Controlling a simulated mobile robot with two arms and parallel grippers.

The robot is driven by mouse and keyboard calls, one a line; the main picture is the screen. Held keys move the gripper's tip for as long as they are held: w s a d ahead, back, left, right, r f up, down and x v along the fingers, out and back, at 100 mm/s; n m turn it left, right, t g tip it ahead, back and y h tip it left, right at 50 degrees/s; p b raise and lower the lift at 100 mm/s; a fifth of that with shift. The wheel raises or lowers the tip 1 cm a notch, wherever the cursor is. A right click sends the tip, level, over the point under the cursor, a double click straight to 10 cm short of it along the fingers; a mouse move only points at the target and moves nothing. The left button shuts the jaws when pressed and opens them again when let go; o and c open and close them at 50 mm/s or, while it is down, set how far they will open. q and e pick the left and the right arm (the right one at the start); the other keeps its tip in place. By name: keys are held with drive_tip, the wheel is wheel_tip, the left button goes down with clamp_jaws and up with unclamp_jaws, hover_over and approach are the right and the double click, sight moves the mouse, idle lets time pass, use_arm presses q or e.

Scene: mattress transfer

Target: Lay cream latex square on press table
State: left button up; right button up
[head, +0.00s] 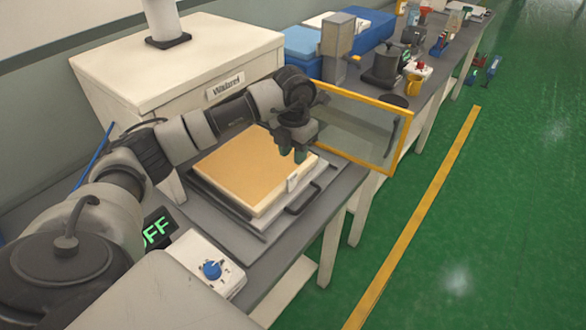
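The cream latex square (243,172) is a thick, flat, pale-orange slab with a light side edge. It lies flat on a dark grey plate with a black handle (303,198), on the grey table (345,182) in front of the white Wabref-like labelled press housing (180,62). My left gripper (292,154) points down over the slab's far right corner. Its two fingertips look parted, with nothing visible between them. I cannot tell whether they touch the slab. My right gripper is not in view.
A yellow-framed clear guard (365,128) stands open right beside the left gripper. Blue bins (302,48) and tools stand farther back.

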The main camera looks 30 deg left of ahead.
use_arm(q)
wheel_tip(320, 180, up, 6)
drive_tip(key=shift+f+b, duration=0.25)
drive_tip(key=shift+b, duration=0.15)
